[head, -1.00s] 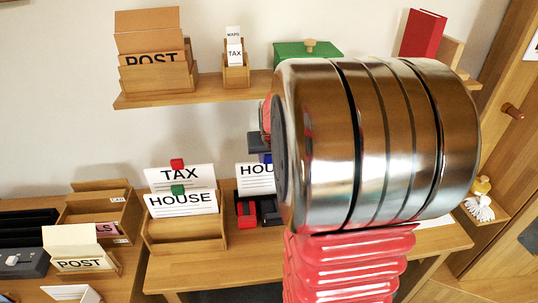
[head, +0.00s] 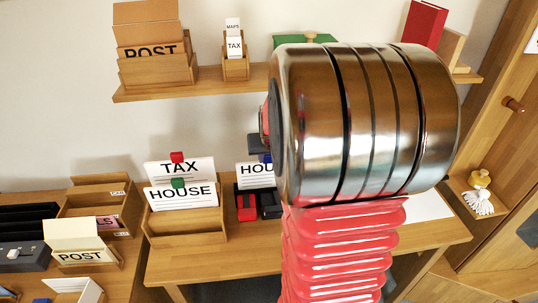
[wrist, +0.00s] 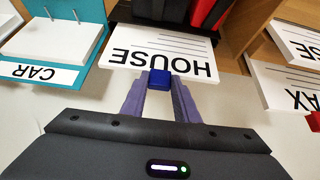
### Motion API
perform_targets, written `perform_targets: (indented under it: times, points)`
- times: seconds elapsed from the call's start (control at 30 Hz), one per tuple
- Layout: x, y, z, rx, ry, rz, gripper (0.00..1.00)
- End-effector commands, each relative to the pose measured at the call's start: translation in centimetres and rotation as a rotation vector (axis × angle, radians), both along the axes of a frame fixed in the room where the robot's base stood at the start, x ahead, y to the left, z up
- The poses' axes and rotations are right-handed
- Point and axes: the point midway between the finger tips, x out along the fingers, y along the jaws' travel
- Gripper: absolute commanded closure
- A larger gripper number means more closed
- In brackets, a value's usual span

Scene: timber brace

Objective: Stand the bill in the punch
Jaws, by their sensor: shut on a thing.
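The bill is a white sheet headed HOUSE (wrist: 160,52) with a blue clip (wrist: 159,79) on its edge. My gripper (wrist: 159,88) is shut on the clip, with its purple fingers on either side. In the head view the bill (head: 252,175) is partly hidden behind my arm. Below it on the desk stand a red block-like device (head: 246,206) and a dark one (head: 269,207). They also show beyond the bill in the wrist view, as a red part (wrist: 208,14) and dark parts. I cannot tell which is the punch, or whether the bill touches it.
Left of the bill, a wooden holder (head: 185,233) has TAX and HOUSE sheets with red and green clips. A teal stand with a CAR label (wrist: 62,40) shows in the wrist view. The desk front is clear. A shelf (head: 195,91) runs above.

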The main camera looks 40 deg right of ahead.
Motion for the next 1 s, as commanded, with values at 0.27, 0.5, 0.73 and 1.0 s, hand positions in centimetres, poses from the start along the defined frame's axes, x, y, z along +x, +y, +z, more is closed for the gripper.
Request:
perform_targets:
  times: [0.27, 0.5, 0.73, 1.0]
  points:
    - [0.0, 0.0, -0.8, 0.001, 0.001, 0.000, 1.00]
    - [0.0, 0.0, -1.5, 0.001, 0.001, 0.000, 1.00]
    - [0.0, 0.0, -1.9, 0.000, 0.000, 0.000, 1.00]
    - [0.0, 0.0, -1.9, 0.000, 0.000, 0.000, 0.68]
